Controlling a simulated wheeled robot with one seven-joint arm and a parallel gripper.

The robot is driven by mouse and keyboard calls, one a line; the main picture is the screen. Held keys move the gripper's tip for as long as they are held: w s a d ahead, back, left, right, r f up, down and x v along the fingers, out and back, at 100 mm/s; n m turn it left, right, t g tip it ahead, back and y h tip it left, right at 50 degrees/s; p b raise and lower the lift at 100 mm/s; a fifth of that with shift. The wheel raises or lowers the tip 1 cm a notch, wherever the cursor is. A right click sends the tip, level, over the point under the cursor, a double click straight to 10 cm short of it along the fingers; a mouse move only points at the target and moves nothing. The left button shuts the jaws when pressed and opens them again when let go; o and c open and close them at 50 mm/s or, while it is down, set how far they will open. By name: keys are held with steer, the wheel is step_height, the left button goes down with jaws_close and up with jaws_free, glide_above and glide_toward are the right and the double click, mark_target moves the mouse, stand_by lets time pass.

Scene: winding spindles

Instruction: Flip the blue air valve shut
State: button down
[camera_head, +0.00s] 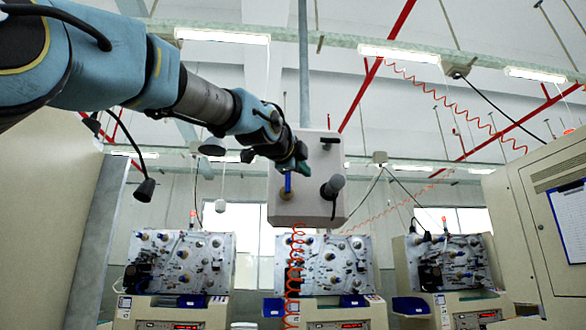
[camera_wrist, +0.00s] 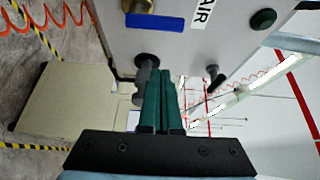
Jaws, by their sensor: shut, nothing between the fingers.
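The blue air valve handle (camera_head: 288,183) is on the front of a grey wall box (camera_head: 305,213), pointing up and down in the head view. It shows at the top of the wrist view (camera_wrist: 158,22), beside a brass fitting (camera_wrist: 137,5) and a label reading AIR (camera_wrist: 203,12). My gripper (camera_head: 300,165) is in front of the box, near the handle's upper end. In the wrist view its green fingers (camera_wrist: 162,76) are together with nothing between them. The fingertips appear apart from the blue handle. The upper part of the valve is partly hidden by my gripper in the head view.
A dark knob (camera_head: 332,187) sticks out of the box, right of the valve. An orange coiled hose (camera_head: 295,260) hangs below. Several winding machines (camera_head: 180,262) stand beyond. A cabinet with a clipboard (camera_head: 570,220) is at right.

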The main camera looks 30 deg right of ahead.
mark_target(287, 183)
steer(key=shift+w+a, duration=0.2)
steer(key=shift+w, duration=0.85)
steer(key=shift+w+a, duration=0.15)
steer(key=shift+w, duration=0.85)
steer(key=shift+a+f+b, duration=0.1)
steer(key=shift+f+b, duration=0.05)
steer(key=shift+b, duration=0.45)
steer(key=shift+n, duration=0.3)
steer(key=shift+w+a+n+t+h+b, duration=0.15)
steer(key=shift+n+t+h+b, duration=0.35)
steer(key=shift+b, duration=1.1)
